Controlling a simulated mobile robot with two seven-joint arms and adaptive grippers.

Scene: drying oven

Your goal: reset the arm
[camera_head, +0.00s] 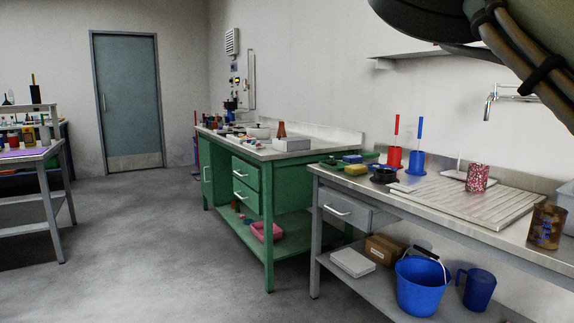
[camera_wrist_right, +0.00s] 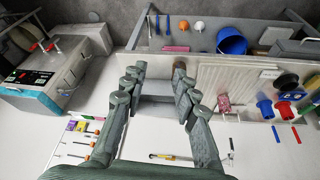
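My right gripper (camera_wrist_right: 158,78) shows in the right wrist view with its two dark fingers spread apart. The gap between them is empty, so it is open. It is above the sink bench, whose top shows beyond and between the fingers. A brown jar (camera_wrist_right: 180,66) is partly hidden near the tip of the right-hand finger. A dark part of my arm (camera_head: 450,20) with cables crosses the top right of the head view. My left gripper is in neither view.
The grey sink bench (camera_head: 440,203) carries a brown jar (camera_head: 546,227), a red speckled cup (camera_head: 477,178) and brushes in holders. A blue bucket (camera_head: 421,285) stands on its lower shelf. A green bench (camera_head: 285,205) is farther back. A grey device (camera_wrist_right: 60,72) is left.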

